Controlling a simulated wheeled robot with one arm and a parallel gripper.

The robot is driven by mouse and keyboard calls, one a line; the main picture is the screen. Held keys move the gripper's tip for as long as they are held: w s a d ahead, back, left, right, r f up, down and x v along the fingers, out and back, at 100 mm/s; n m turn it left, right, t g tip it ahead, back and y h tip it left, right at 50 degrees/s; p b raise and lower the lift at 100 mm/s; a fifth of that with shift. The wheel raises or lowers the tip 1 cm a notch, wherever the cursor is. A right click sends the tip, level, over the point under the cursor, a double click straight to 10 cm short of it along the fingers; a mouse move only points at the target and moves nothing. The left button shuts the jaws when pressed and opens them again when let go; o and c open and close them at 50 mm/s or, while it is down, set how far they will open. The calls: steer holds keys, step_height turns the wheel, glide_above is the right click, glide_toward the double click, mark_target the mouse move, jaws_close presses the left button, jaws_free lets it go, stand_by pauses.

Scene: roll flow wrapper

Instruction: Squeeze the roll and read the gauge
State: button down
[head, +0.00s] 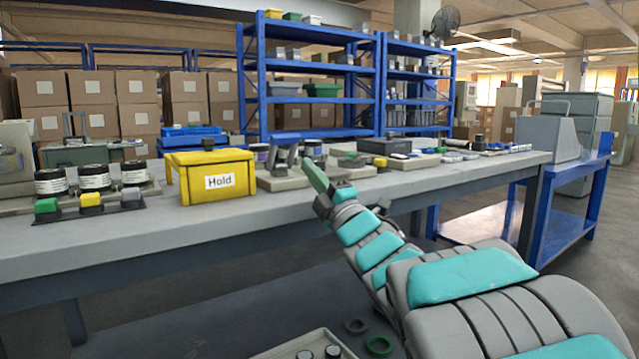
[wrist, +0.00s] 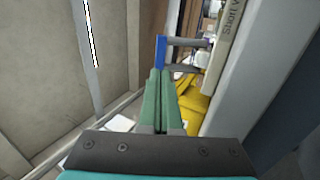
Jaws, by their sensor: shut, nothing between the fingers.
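My gripper (head: 315,172) is above the grey workbench (head: 420,182) in the head view, right of the yellow box labelled "Hold" (head: 212,199). Its green fingers (wrist: 159,100) are shut with nothing between them in the wrist view. A blue upright piece (wrist: 160,52) shows just beyond the fingertips; I cannot tell whether they touch. A grey fixture (head: 284,177) stands behind the gripper and is partly hidden by it. I cannot clearly pick out the roll or the gauge in either view.
Dark labelled jars (head: 95,177) stand at the bench's left, behind a rack with green, yellow and grey blocks (head: 90,201). Small trays and parts (head: 455,156) line the bench's right. Blue shelving (head: 310,95) stands behind. A tray (head: 308,346) is low in front.

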mark_target(288, 137)
steer(key=shift+x, duration=3.85)
steer(key=shift+r, duration=0.1)
steer(key=r+g+h+p, duration=0.1)
steer(key=p, duration=0.3)
steer(key=w+a+r+g+p, duration=0.1)
steer(key=p, duration=0.3)
steer(key=w+r+g+h+p, duration=0.1)
steer(key=p, duration=0.3)
steer(key=shift+w+a+r+g+h, duration=0.1)
steer(key=shift+w+a+g+h, duration=0.05)
steer(key=shift+a+g+h, duration=0.2)
steer(key=shift+p+x, duration=1.1)
steer(key=shift+x, duration=0.95)
steer(key=shift+w+r, duration=0.1)
steer(key=shift+r, duration=0.05)
